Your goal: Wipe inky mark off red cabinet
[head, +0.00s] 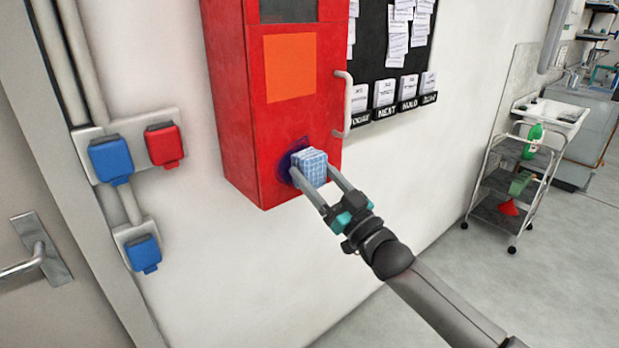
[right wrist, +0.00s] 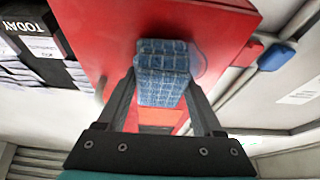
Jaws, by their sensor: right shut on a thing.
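The red cabinet (head: 235,100) hangs on the white wall, with an orange panel on its front and a pale handle at its right edge. A dark purple inky mark (head: 284,166) is on the lower front. A blue checked cloth or sponge block (head: 312,165) covers part of it. My right gripper (head: 311,180) is shut on this block and holds it at the cabinet front. In the right wrist view the block (right wrist: 162,72) is between the fingers, with a faint purple patch (right wrist: 205,62) beside it on the red cabinet (right wrist: 110,30). My left gripper is not in view.
Blue and red sockets (head: 164,146) are on the wall at left, by a grey door with a handle (head: 40,252). A black notice board (head: 385,60) hangs right of the cabinet. A trolley (head: 515,185) stands at right. The floor between is clear.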

